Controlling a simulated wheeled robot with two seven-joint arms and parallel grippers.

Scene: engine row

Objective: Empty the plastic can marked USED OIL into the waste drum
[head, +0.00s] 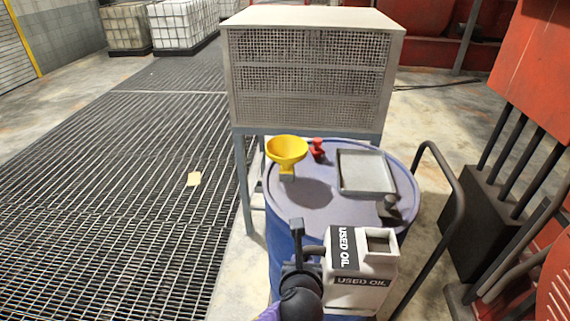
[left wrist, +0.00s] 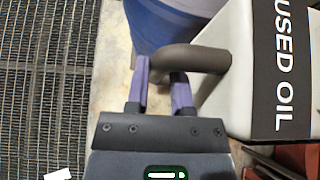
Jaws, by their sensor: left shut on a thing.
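The pale plastic can (head: 362,292) carries black USED OIL labels and hangs in front of the waste drum's near side, looking about upright. Its square opening (head: 379,244) faces up. My left gripper (head: 308,254) is at the can's left side, shut on its dark handle (left wrist: 205,58); its fingers (left wrist: 160,85) show in the left wrist view. The blue waste drum (head: 282,245) stands just beyond the can. A yellow funnel (head: 287,149) sits upright at the left of the drum's top. My right gripper is not in view.
On the drum top are a red fitting (head: 317,149), a shallow grey tray (head: 366,172) and a small dark object (head: 389,207). A mesh-fronted cabinet (head: 310,75) stands behind. A curved dark rail (head: 448,180) rises at right. Open floor grating (head: 120,190) lies left.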

